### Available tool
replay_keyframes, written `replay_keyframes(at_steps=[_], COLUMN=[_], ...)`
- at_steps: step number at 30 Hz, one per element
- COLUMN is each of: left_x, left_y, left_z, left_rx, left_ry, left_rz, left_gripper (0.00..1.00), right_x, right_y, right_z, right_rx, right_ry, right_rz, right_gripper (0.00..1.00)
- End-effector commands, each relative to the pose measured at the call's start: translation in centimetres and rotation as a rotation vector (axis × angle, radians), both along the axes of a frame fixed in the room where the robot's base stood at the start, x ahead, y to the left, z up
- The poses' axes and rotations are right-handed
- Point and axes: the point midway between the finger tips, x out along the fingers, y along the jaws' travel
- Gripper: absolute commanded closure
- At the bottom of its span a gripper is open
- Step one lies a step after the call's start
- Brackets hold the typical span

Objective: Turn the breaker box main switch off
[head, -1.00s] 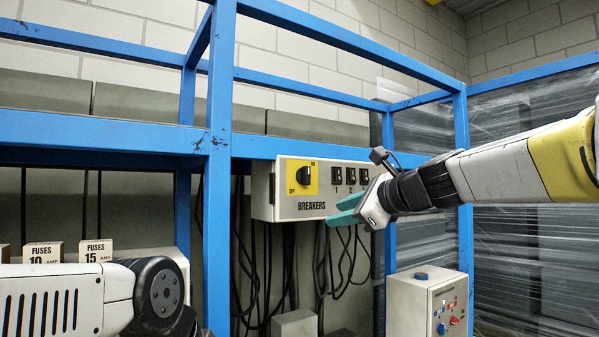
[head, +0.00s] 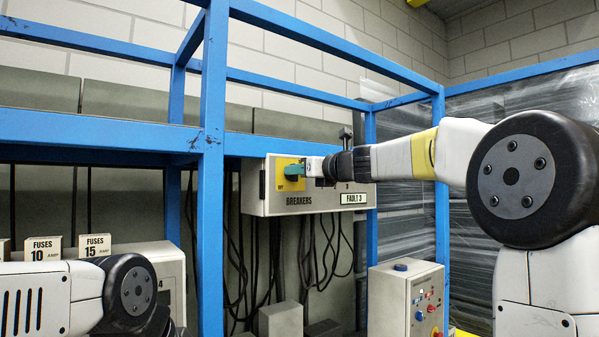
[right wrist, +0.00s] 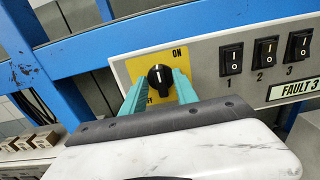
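The breaker box (head: 262,205) is a pale box on the blue frame, lettered BREAKERS. Its main switch is a black rotary knob (right wrist: 159,77) on a yellow plate (right wrist: 182,55), with ON at the upper right and a partly hidden OFF at the lower left. The knob's white mark looks roughly upright in the right wrist view. My right gripper (right wrist: 158,88) is open, its teal fingers on either side of the knob; contact is unclear. In the head view the right gripper (head: 294,171) covers the knob. My left gripper is out of view; only its arm shows at lower left.
Rocker switches 1, 2 and 3 (right wrist: 265,51) sit right of the knob, above a FAULT 3 label (right wrist: 289,90). A blue upright (head: 212,200) stands left of the box. Cables (head: 325,245) hang below, and a control box (head: 405,300) stands lower right.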

Motion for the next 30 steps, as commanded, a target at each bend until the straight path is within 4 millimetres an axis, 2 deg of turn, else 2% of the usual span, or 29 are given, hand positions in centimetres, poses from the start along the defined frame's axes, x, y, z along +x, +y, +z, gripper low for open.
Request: replay_keyframes(at_steps=[7, 12, 23, 30], left_x=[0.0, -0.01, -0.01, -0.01], left_y=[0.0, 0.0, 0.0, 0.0], left_z=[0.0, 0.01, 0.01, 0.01], left_rx=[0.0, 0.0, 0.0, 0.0], left_ry=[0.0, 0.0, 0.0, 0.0], left_rz=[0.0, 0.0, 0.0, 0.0], left_gripper=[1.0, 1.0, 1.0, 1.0], right_x=[0.05, 0.05, 0.04, 0.03], right_y=[0.04, 0.02, 0.02, -0.01], right_z=[-0.01, -0.01, -0.03, -0.04], right_rx=[-0.001, -0.001, -0.014, -0.097], right_ry=[-0.001, -0.001, -0.009, -0.069], right_rz=[0.0, 0.0, 0.0, -0.001], right_gripper=[0.67, 1.0, 1.0, 1.0])
